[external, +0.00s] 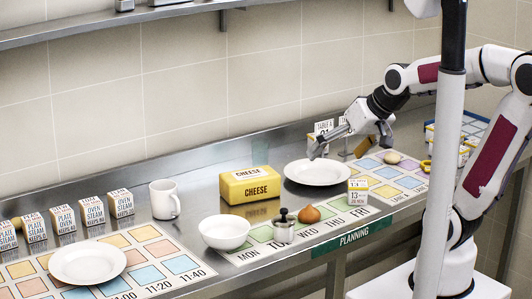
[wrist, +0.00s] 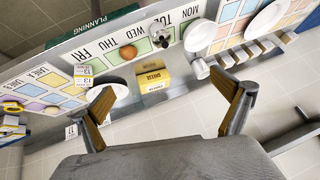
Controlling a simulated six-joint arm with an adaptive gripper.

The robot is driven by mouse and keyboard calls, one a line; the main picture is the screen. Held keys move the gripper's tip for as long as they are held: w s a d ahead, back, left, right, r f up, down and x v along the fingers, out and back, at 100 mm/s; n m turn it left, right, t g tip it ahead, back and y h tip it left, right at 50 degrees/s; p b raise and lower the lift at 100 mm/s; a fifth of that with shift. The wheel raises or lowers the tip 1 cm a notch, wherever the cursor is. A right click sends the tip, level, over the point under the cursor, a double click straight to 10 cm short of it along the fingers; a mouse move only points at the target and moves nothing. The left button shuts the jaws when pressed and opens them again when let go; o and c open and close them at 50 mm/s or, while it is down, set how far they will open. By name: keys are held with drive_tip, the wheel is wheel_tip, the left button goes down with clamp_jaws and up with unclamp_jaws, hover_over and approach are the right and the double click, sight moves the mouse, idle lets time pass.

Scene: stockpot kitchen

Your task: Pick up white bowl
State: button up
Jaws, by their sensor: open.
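The white bowl (external: 225,234) stands upright and looks empty on the steel counter, at the edge of the MON–FRI strip, left of a small lidded pot (external: 284,228). In the wrist view the bowl (wrist: 199,34) is near the top, beyond the fingers and right of centre. My gripper (external: 348,149) is open and empty, raised over the back of the counter near the right plate, well to the right of and behind the bowl. In the wrist view the two fingers of my gripper (wrist: 164,88) are spread wide with nothing between them.
A yellow cheese box (external: 249,186) stands behind the bowl, and a white mug (external: 165,199) is to its left rear. An onion (external: 309,214) is right of the pot. White plates lie left (external: 87,263) and right (external: 318,172). A shelf (external: 130,18) runs along the wall.

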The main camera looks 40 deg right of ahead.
sight(236, 240)
drive_tip(key=w+a+f+m+t, duration=0.2)
drive_tip(key=w+a+f+m, duration=0.15)
drive_tip(key=w+a, duration=0.45)
drive_tip(key=w+a+f+m+t, duration=0.2)
drive_tip(key=w+a+f, duration=0.2)
drive_tip(key=w+a, duration=0.5)
drive_tip(key=f+t+h, duration=0.1)
drive_tip(key=f, duration=0.2)
drive_tip(key=f+t+h, duration=0.1)
drive_tip(key=f, duration=0.2)
drive_tip(key=a+f+h, duration=0.1)
drive_tip(key=f, duration=0.2)
drive_tip(key=shift+w+f+m+t, duration=0.15)
drive_tip(key=shift+m+t, duration=0.1)
drive_tip(key=shift+t, duration=0.15)
drive_tip(key=s+a+f+n+t, duration=0.1)
drive_tip(key=s, duration=0.1)
drive_tip(key=s+f+n+t, duration=0.1)
drive_tip(key=s+f+n, duration=0.1)
drive_tip(key=s, duration=0.1)
drive_tip(key=s+a+f+n+t, duration=0.1)
drive_tip(key=s+n, duration=0.1)
drive_tip(key=s, duration=0.1)
drive_tip(key=shift+a+f+t, duration=0.3)
drive_tip(key=shift+s+a+n, duration=0.15)
drive_tip(key=shift+s+n, duration=0.35)
drive_tip(key=shift+n, duration=0.2)
drive_tip(key=shift+w, duration=0.15)
drive_tip(key=shift+w, duration=1.15)
